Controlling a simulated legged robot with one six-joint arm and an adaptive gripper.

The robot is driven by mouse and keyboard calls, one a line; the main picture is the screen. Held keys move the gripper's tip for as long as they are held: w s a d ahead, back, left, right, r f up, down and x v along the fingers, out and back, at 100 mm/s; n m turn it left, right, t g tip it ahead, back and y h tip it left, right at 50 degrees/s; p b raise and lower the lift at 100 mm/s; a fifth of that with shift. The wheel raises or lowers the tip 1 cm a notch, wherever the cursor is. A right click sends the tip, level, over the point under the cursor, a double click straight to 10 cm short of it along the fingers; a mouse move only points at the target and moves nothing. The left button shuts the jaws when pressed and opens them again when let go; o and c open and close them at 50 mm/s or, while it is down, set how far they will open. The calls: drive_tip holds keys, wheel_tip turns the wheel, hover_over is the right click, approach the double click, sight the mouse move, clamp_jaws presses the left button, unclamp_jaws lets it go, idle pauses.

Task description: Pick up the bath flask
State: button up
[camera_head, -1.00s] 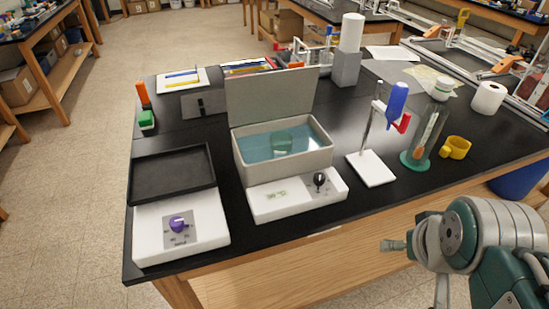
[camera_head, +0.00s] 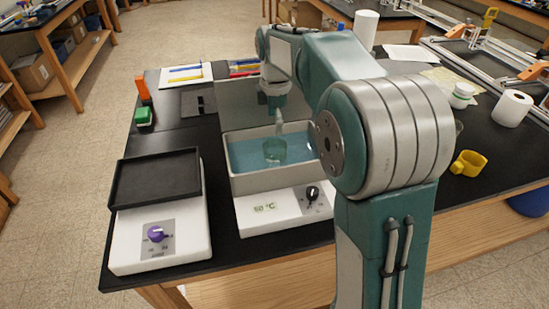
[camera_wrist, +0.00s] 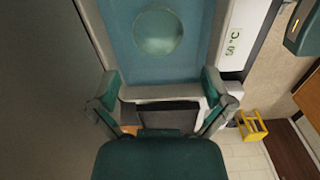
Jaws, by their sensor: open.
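The bath flask (camera_head: 274,150) is a greenish, see-through vessel standing in the blue water of the open water bath (camera_head: 246,184). In the wrist view the flask (camera_wrist: 158,32) shows as a round shape from above, beyond the fingertips. My gripper (camera_head: 280,122) hangs above the bath, over the flask, partly hidden by my own arm in the head view. In the wrist view my gripper (camera_wrist: 160,80) has its two fingers spread wide apart with nothing between them. The flask's neck is not clearly visible.
The bath's raised lid (camera_head: 228,98) stands behind it. A white hotplate with a black tray (camera_head: 155,178) is at left, a yellow mug (camera_head: 468,164) and paper roll (camera_head: 512,108) at right. My arm hides the bench area right of the bath.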

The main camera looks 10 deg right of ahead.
sight(275, 154)
wheel_tip(275, 154, down, 7)
drive_tip(key=shift+w+d+r, duration=0.1)
drive_tip(key=shift+w+r, duration=0.05)
drive_tip(key=shift+r, duration=0.05)
wheel_tip(275, 154, down, 5)
drive_tip(key=shift+r, duration=0.2)
drive_tip(key=c, duration=1)
